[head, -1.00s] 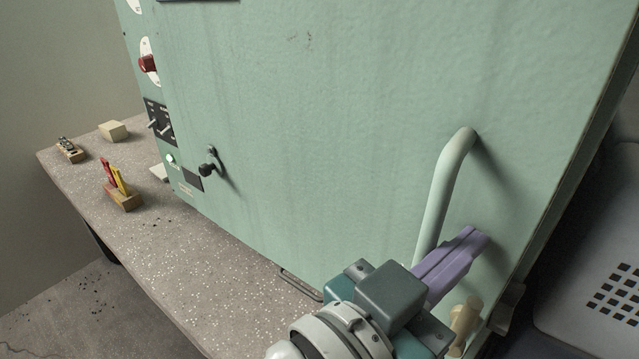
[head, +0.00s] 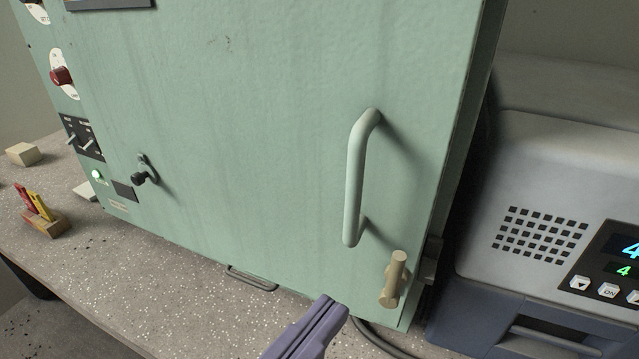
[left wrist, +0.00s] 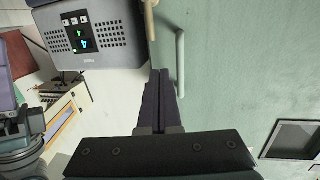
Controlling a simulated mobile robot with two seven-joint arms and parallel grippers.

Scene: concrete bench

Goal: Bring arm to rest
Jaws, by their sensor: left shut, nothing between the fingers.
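My left gripper (head: 328,308) shows at the bottom of the head view as long purple fingers, closed together and empty. It is below and left of the pale green bar handle (head: 356,185) on the green cabinet (head: 260,130), apart from the handle. In the left wrist view its shut fingers (left wrist: 158,78) point up the picture, beside the handle (left wrist: 180,65). Teal and purple parts at that view's left edge look like my right arm (left wrist: 18,125); its jaw state is unclear.
A tan knob (head: 395,280) sticks out below the handle. A grey device (head: 560,170) with a lit display stands right of the cabinet. A wooden block with red and yellow tools (head: 42,222) stands at left. The speckled bench (head: 190,285) front is mostly clear.

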